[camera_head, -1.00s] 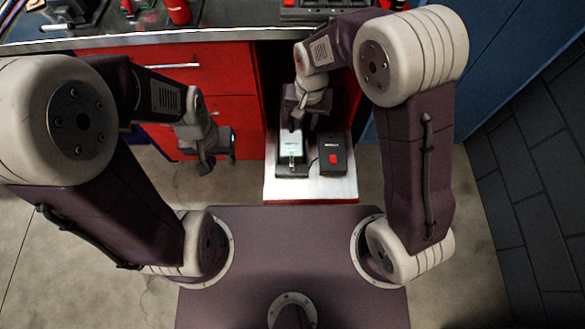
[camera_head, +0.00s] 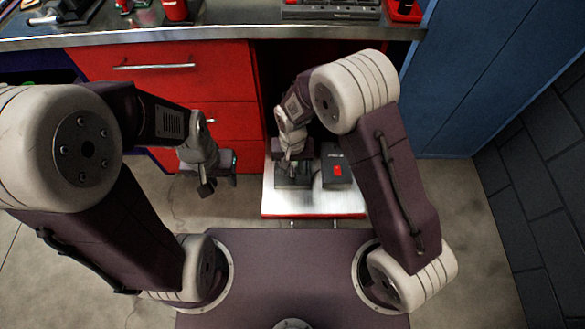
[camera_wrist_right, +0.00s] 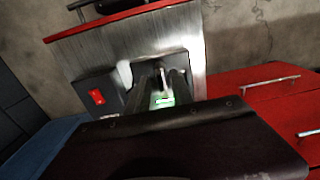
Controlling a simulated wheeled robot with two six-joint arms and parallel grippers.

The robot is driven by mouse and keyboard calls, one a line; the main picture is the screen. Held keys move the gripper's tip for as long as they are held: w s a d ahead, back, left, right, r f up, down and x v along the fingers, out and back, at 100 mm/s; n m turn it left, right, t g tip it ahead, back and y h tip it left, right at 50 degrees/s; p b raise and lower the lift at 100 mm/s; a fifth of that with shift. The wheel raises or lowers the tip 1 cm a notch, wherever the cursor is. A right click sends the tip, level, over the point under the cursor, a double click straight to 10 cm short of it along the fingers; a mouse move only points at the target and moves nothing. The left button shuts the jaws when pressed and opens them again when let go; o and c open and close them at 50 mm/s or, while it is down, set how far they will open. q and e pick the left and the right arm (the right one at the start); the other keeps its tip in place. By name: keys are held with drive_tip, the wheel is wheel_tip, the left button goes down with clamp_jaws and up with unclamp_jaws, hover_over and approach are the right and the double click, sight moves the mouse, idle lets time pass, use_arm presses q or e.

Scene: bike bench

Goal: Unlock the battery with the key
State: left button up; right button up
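The battery in its dark dock (camera_head: 292,181) sits on a pulled-out metal tray (camera_head: 312,203). In the right wrist view the battery's lit green display (camera_wrist_right: 163,101) shows, with a dark upright piece beside it that I cannot name for sure. My right gripper (camera_head: 291,164) is over the dock and hides most of the battery in the head view. Its fingertips are not clear, so I cannot tell whether it holds anything. No key can be made out. My left gripper (camera_head: 219,183) hangs empty left of the tray, its fingers apart.
Red drawers (camera_head: 165,85) are at left, a blue cabinet (camera_head: 480,80) at right. The workbench top (camera_head: 225,30) is behind.

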clamp_jaws()
